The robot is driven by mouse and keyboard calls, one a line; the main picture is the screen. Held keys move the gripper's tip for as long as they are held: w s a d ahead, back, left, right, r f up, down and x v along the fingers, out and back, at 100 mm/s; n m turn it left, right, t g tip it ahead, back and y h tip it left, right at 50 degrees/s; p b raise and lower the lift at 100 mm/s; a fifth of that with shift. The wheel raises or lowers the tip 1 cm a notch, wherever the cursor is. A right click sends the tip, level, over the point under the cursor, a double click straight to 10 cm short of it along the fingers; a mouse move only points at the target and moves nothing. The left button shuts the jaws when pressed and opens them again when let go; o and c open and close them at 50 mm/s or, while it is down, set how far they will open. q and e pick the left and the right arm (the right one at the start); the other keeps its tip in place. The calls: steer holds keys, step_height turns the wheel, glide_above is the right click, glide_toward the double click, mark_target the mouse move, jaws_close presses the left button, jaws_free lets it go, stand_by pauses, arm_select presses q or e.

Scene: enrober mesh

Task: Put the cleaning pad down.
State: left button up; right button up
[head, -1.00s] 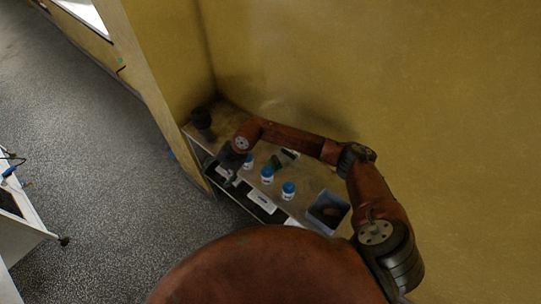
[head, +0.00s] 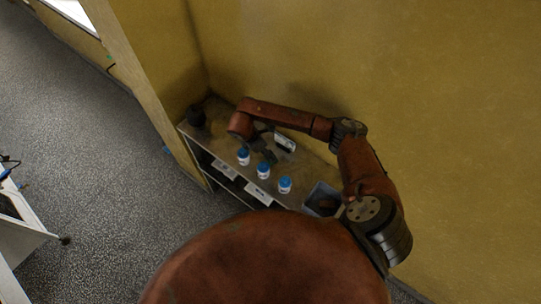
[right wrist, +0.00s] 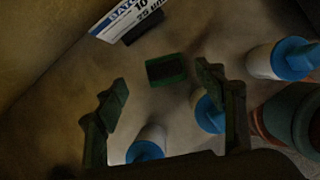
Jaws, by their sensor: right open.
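The cleaning pad (right wrist: 166,70), a small dark rectangle with green edges, lies on the shelf top in the right wrist view. My right gripper (right wrist: 164,82) is open, with its two fingers apart and nothing held between them. The pad shows beyond the gap between the fingertips, apart from both. In the head view my right gripper (head: 267,154) is over the shelf unit, behind the bottles and beside the printed card; the pad is hard to make out there. My left gripper is not in view.
Three white bottles with blue caps (head: 263,170) stand along the front of the shelf unit (head: 226,120). A printed card (head: 285,143) stands behind them. A grey bin (head: 310,204) is at the right end and a black container (head: 195,116) at the left. Yellow walls close the back and left.

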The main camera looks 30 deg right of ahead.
steer(key=p+x, duration=0.2)
steer(key=x, duration=0.3)
steer(key=shift+s+a+f, duration=0.1)
steer(key=shift+s+a, duration=0.1)
steer(key=shift+d+f, duration=0.1)
steer(key=shift+f, duration=0.15)
steer(key=shift+c, duration=0.5)
steer(key=c, duration=1.2)
steer(key=shift+r, duration=0.15)
steer(key=shift+c, duration=0.2)
